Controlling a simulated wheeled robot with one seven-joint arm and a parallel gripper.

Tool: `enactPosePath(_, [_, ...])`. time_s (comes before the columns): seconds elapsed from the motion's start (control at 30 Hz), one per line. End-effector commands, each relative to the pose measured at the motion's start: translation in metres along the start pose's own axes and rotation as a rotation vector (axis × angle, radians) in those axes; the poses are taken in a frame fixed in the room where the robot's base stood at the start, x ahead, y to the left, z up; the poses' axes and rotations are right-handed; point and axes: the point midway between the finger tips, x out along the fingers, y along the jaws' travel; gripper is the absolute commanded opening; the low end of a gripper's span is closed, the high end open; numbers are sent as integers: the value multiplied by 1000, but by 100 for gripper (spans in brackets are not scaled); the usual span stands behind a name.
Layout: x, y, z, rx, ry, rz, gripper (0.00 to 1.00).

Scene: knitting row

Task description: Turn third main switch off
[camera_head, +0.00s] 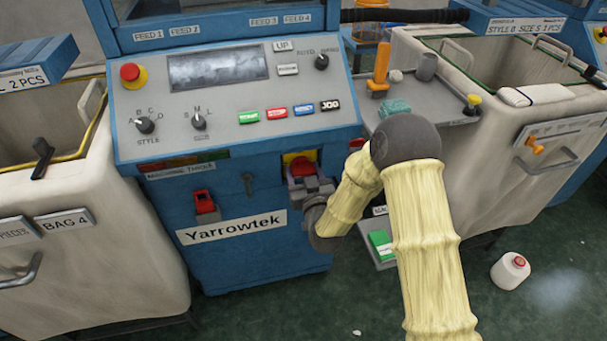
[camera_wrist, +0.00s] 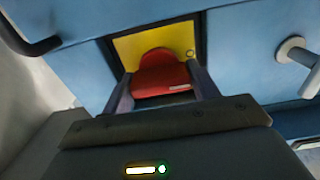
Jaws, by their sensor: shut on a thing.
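The main switch (camera_head: 302,168) is a red handle on a yellow plate, low on the front of the blue Yarrowtek machine. My gripper (camera_head: 307,184) is at the machine front, with its fingers at this switch. In the wrist view, the red handle (camera_wrist: 162,75) sits between the two fingers of my gripper (camera_wrist: 162,88), and the yellow plate (camera_wrist: 130,48) shows around its top. The gripper is shut on the red handle. The lower part of the handle is hidden by the gripper. I cannot read any on or off marking.
A control panel (camera_head: 225,80) with knobs, coloured buttons and a red emergency button (camera_head: 131,72) is above. A smaller red switch (camera_head: 204,201) is on the left. Fabric bins (camera_head: 80,250) stand either side.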

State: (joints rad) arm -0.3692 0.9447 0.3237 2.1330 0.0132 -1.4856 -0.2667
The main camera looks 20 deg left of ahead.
Motion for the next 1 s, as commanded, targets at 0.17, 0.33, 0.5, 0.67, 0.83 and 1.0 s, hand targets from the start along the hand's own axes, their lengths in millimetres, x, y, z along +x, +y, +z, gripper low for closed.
enactPosePath(0.17, [0,0,1,-13,-3,1,37])
enactPosePath(0.33, [0,0,1,-13,-4,1,37])
enactPosePath(0.5, [0,0,1,-13,-4,0,69])
enactPosePath(0.67, [0,0,1,-11,-2,0,69])
enactPosePath(0.83, [-2,1,1,-11,-2,0,69])
enactPosePath(1.0, [-11,5,1,-12,-2,-1,69])
